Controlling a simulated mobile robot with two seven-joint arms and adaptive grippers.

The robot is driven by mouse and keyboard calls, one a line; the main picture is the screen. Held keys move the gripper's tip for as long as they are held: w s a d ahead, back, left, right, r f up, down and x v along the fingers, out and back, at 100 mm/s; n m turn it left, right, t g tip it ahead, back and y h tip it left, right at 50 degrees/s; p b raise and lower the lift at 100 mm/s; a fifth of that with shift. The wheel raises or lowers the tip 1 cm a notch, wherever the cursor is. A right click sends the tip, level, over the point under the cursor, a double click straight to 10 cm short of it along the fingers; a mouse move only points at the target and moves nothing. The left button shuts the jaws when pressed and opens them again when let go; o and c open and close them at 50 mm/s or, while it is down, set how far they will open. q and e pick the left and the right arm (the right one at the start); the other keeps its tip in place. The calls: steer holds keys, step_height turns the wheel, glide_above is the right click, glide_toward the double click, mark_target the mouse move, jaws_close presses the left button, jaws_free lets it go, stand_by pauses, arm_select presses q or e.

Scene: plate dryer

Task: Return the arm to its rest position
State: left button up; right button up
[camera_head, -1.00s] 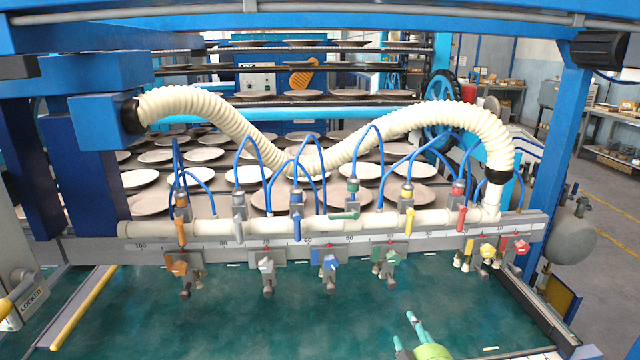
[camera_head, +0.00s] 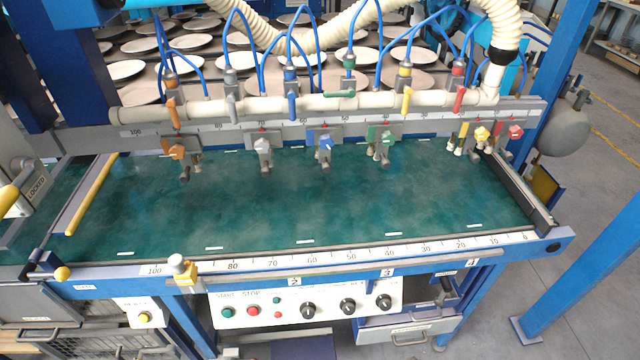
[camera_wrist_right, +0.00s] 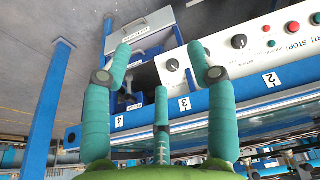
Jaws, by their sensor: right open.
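My right gripper (camera_wrist_right: 160,65) shows in the right wrist view with three teal fingers spread apart and nothing between them. It is in front of the plate dryer's front rail (camera_wrist_right: 225,100), near the number labels 3 and 4. Whether it touches the rail cannot be told. Neither arm shows in the head view, and my left gripper is not in view.
The control panel (camera_head: 262,308) with knobs and buttons sits below the front rail (camera_head: 340,257). The green belt (camera_head: 270,205) is bare. Coloured valves hang from the white pipe (camera_head: 330,102). A blue post (camera_head: 590,265) stands at the right, with grey floor around it.

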steer(key=s+f+g, duration=0.1)
steer(key=s+f, duration=0.1)
steer(key=f, duration=1)
steer(key=s+f, duration=0.3)
steer(key=f, duration=0.8)
steer(key=s+d+f+g, duration=0.1)
steer(key=s+d+f, duration=0.2)
steer(key=s+f, duration=0.7)
steer(key=s, duration=0.3)
steer(key=shift+s+f, duration=0.2)
steer(key=shift+f, duration=0.2)
